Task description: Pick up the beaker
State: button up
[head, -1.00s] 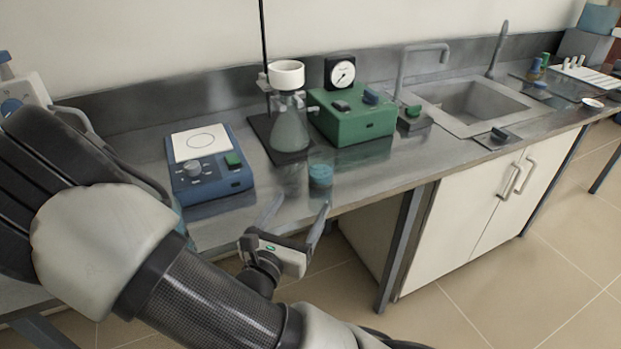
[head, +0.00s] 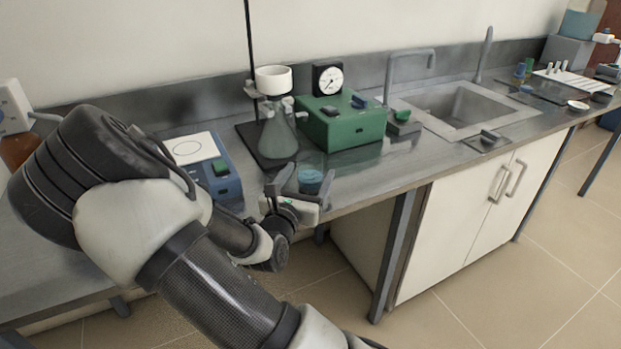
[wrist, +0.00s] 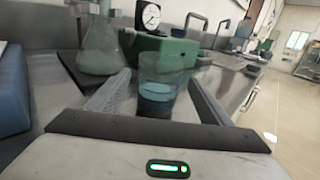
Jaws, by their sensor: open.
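The beaker (head: 311,180) is a small clear glass with blue liquid in its lower part. It stands upright on the steel bench near the front edge. In the wrist view the beaker (wrist: 160,88) shows between the two fingers, toward their far ends. One finger shows on each side of the beaker in the wrist view. I cannot tell whether either finger touches the glass.
An Erlenmeyer flask (head: 278,138) stands on a dark stand base behind the beaker. A green box (head: 342,125) with a gauge (head: 328,79) is behind to the right. A blue stirrer (head: 222,186) is to the left.

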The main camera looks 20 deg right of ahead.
jog(key=shift+x, duration=1.35)
jog(key=c, duration=1.7)
jog(key=shift+r, duration=0.1)
notch_tip(320, 180, up, 10)
jog(key=p, duration=0.3)
